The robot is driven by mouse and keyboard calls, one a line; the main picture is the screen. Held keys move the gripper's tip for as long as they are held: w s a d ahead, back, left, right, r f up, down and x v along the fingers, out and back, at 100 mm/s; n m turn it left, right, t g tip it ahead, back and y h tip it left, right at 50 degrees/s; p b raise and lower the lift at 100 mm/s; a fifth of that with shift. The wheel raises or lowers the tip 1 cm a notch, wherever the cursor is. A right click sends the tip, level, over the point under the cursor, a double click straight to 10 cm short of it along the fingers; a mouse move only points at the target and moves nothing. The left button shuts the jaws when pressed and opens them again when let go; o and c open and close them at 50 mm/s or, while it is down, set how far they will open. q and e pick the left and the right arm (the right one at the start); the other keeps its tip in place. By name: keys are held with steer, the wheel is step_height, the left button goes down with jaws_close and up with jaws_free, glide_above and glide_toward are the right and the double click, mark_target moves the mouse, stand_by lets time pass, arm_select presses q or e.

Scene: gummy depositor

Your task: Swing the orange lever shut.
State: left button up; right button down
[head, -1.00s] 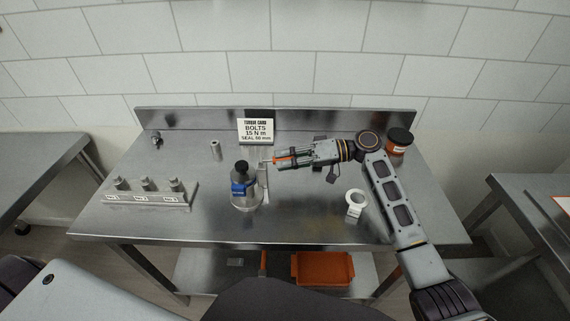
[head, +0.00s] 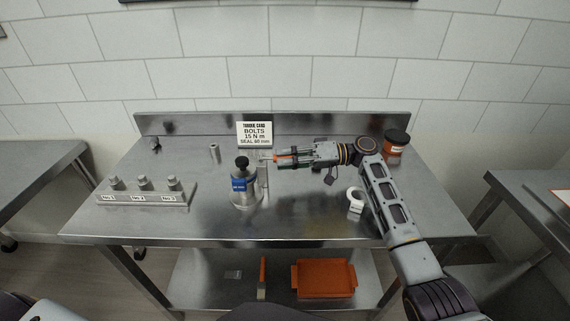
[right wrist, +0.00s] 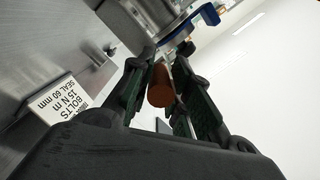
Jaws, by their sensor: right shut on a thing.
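The orange lever (head: 282,158) sits at the right side of the depositor, level with its upper part. The depositor (head: 246,199) is a metal body with a blue band and a black knob on top, upright on the steel table. My right gripper (head: 287,158) comes in from the right and is shut on the lever. In the right wrist view the lever's round orange handle (right wrist: 160,88) lies between the two dark fingers (right wrist: 158,95). The fingers partly hide the lever in the head view. My left gripper is not in view.
A torque card (head: 254,135) stands behind the depositor. A rack of several numbered bolts (head: 146,193) is at the left. A white ring (head: 355,200) lies beside my right forearm, and a dark jar with an orange label (head: 396,142) stands behind it. An orange tray (head: 325,278) is on the lower shelf.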

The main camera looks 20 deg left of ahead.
steer(key=shift+f, duration=0.2)
steer(key=c, duration=1.3)
jaws_free()
steer(key=shift+r, duration=0.1)
steer(key=shift+d, duration=0.15)
steer(key=v, duration=1.1)
steer(key=shift+w+d, duration=0.2)
steer(key=shift+d, duration=0.15)
